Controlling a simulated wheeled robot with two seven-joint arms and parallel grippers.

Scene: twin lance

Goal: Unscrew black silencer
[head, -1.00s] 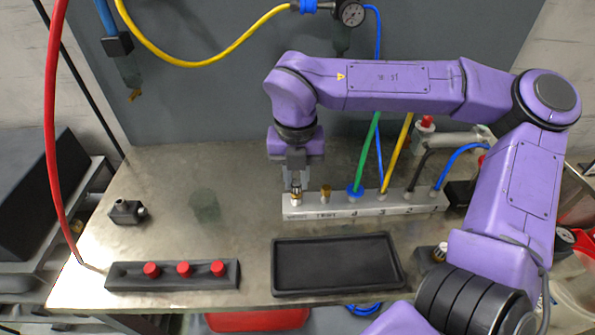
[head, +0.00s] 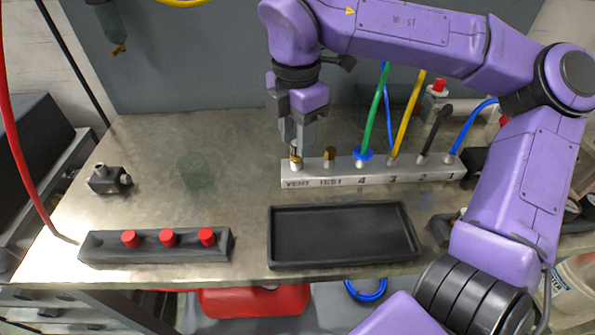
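A metal manifold block (head: 375,176) lies on the bench, its ports marked VENT, TEST, 4, 3, 2 and 1. My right gripper (head: 295,148) points down over the VENT port at the block's left end. A small brass-coloured fitting (head: 296,163) shows just below its fingertips. The fingers hide the fitting's upper part, so I cannot tell whether it is the black silencer or whether they grip it. A brown-gold fitting (head: 329,155) stands upright in the TEST port. My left gripper is not in view.
An empty black tray (head: 345,262) lies in front of the block. A dark rack with several red caps (head: 168,238) and a small black fitting (head: 108,180) are to the left. Green (head: 375,115), yellow, black and blue hoses rise close right of the gripper.

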